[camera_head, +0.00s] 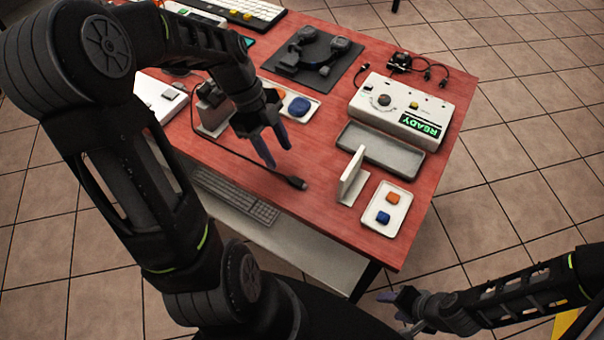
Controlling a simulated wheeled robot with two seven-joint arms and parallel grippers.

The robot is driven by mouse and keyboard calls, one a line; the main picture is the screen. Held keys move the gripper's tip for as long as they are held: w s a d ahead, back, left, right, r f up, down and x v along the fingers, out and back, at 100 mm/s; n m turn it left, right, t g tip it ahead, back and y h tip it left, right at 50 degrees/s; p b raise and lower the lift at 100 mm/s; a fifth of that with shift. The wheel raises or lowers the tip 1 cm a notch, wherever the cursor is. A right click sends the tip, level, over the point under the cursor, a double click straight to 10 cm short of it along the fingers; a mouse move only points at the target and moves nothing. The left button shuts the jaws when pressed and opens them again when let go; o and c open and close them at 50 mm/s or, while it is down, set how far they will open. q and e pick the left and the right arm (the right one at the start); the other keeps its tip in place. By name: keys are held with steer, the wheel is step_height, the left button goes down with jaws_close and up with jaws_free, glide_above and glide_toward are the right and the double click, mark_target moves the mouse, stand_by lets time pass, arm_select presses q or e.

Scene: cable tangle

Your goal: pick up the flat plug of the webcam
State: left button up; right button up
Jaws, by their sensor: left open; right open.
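A black plug (297,183) lies on the red table near its front edge. Its thin dark cable (240,163) runs left and back toward a dark device on a light stand (212,120), partly hidden by my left arm. I cannot tell if that device is the webcam or if the plug is flat. A small black camera-like device (400,62) with a short, curled cable (435,72) lies at the back right. My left gripper (279,158) is open and empty, above the table just behind and left of the plug. My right gripper (394,312) is open and empty, beyond the table's front edge.
A white box with a READY display (385,105), a grey tray (380,150), an upright white plate (352,177) and a small tray with orange and blue blocks (375,218) stand right. A headset on a dark mat (318,70) lies behind.

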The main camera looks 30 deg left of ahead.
mark_target(291, 178)
arm_select(q)
steer(key=shift+x, duration=1.3)
steer(key=shift+p+x, duration=0.75)
steer(key=shift+x, duration=1.85)
steer(key=shift+c, duration=0.3)
jaws_close()
